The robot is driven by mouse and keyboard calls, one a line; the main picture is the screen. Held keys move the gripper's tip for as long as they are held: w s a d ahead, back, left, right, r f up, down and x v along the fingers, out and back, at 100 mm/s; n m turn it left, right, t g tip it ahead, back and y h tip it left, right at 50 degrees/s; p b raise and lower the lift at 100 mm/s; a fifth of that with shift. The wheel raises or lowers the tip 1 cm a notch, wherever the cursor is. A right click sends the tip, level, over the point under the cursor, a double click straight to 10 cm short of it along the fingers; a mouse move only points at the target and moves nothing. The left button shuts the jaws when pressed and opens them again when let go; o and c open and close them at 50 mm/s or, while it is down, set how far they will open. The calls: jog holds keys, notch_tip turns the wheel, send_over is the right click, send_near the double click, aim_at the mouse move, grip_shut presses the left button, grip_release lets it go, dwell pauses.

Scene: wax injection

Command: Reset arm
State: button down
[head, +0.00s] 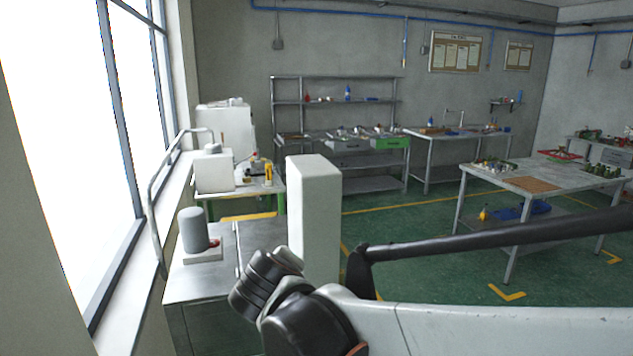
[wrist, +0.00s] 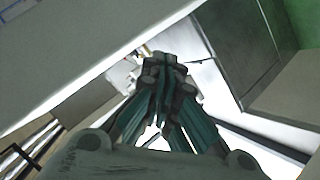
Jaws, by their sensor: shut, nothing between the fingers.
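My gripper (wrist: 165,72) shows in the wrist view with its fingers together and nothing between them. Behind it in that view are pale surfaces and a grey metal panel. In the head view my arm crosses the lower right, and its dark and white joints end near the metal cabinet. The gripper itself cannot be made out in the head view.
A metal cabinet (head: 185,283) carries a grey cylinder (head: 193,230) on a white base. A tall white box (head: 316,215) stands just beyond my arm. A window lies left. A worktable (head: 540,178) with parts stands right. Green floor (head: 400,230) is open between.

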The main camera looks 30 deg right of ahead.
jog(key=s+a+f+m+g+y+b, duration=0.1)
jog(key=s+a+f+y+b, duration=0.2)
jog(key=s+f, duration=0.4)
jog(key=s+a+f+m+g+y+b, duration=0.2)
jog(key=s+a+f+y+b, duration=0.1)
jog(key=s+a+f+b, duration=0.2)
notch_tip(320, 180, down, 4)
jog(key=shift+s+r, duration=0.1)
jog(key=shift+s, duration=1.15)
